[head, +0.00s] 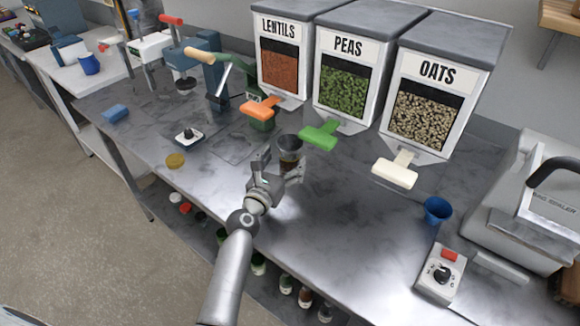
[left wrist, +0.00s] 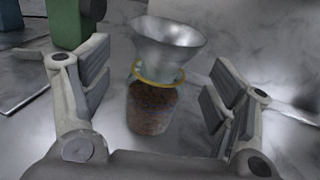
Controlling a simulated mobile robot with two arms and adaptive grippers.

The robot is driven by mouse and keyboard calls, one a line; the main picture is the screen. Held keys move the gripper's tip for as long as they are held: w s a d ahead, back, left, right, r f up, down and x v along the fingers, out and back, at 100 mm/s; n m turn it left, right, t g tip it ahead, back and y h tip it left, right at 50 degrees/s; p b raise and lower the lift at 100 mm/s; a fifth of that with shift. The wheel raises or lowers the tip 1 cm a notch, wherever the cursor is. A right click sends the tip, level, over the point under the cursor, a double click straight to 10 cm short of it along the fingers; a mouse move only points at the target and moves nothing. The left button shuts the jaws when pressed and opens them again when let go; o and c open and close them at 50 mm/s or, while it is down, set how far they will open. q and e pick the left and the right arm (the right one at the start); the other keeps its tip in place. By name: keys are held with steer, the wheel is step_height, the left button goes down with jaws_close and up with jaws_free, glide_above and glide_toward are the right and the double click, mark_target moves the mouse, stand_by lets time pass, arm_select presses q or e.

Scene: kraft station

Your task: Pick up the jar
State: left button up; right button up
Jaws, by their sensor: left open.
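The jar (left wrist: 151,106) is a clear one with dark brown contents, standing upright on the metal counter. A metal funnel (left wrist: 168,48) with a yellow ring at its base sits in the jar's mouth. In the head view the jar with its funnel (head: 289,147) shows in front of the dispensers, partly hidden by my left gripper. My left gripper (head: 278,168) is open, its fingers on either side of the jar in the left wrist view (left wrist: 155,95), with visible gaps to it. My right gripper is not in view.
Dispensers for lentils (head: 282,45), peas (head: 345,75) and oats (head: 425,105) line the back, their handles jutting forward. A blue cup (head: 437,210) and a control box (head: 440,273) stand at the right. A small scale-like device (head: 188,137) and a yellow lid (head: 175,160) lie left.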

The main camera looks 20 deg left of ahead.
arm_select(q)
steer(key=w, duration=0.1)
steer(key=w+b, duration=0.1)
steer(key=w, duration=0.1)
steer(key=shift+w+d+f, duration=0.2)
steer(key=shift+w, duration=0.2)
steer(key=shift+r, duration=0.1)
steer(key=c, duration=1.1)
steer(key=shift+c, duration=1.5)
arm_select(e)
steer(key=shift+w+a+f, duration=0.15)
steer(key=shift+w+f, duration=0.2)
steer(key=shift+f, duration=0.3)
arm_select(q)
steer(key=shift+r, duration=0.1)
